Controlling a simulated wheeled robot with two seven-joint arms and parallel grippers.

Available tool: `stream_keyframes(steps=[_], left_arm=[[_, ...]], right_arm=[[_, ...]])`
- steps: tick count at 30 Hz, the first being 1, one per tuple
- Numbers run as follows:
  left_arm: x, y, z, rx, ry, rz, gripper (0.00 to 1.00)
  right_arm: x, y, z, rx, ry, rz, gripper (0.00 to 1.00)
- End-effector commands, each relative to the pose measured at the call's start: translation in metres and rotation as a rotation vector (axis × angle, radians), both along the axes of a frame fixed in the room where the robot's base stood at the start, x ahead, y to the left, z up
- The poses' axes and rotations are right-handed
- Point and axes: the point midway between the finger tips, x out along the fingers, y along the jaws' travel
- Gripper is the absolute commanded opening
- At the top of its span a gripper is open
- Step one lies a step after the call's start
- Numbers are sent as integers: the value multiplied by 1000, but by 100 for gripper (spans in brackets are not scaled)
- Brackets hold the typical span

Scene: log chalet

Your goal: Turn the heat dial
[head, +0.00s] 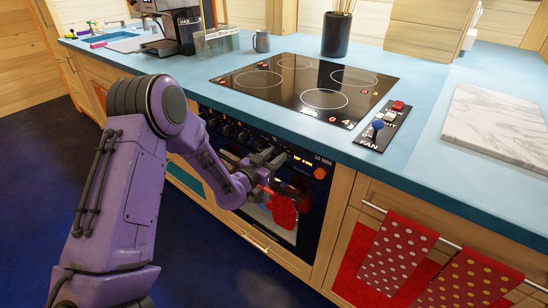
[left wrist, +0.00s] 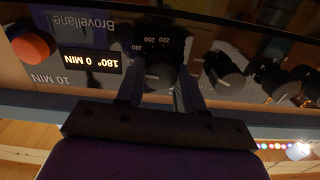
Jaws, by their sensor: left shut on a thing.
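The heat dial (left wrist: 160,74) is a black round knob with a pale mark, ringed by temperature numbers such as 200 and 220. It is on the oven's front panel, which appears upside down in the left wrist view. My left gripper (left wrist: 158,92) is shut on this dial, one finger on each side. In the head view my left gripper (head: 265,160) is at the oven's control panel, and the arm and fingers hide the dial there. The oven display (left wrist: 91,62) reads 180° 0 MIN. My right gripper is not in view.
Several other black knobs (left wrist: 224,74) sit beside the dial, and an orange button (left wrist: 31,47) is on its other side. The blue counter (head: 300,122) with a black cooktop (head: 270,97) overhangs the oven. Dotted red towels (head: 398,255) hang at right.

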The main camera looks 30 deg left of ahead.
Motion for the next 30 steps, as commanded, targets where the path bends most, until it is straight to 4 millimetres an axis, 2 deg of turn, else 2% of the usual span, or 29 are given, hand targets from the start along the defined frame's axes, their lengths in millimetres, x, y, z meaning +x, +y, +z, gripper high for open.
stream_keyframes(steps=[30], left_arm=[[0,-3,-5,831,-65,-1,7]], right_arm=[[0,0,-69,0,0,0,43]])
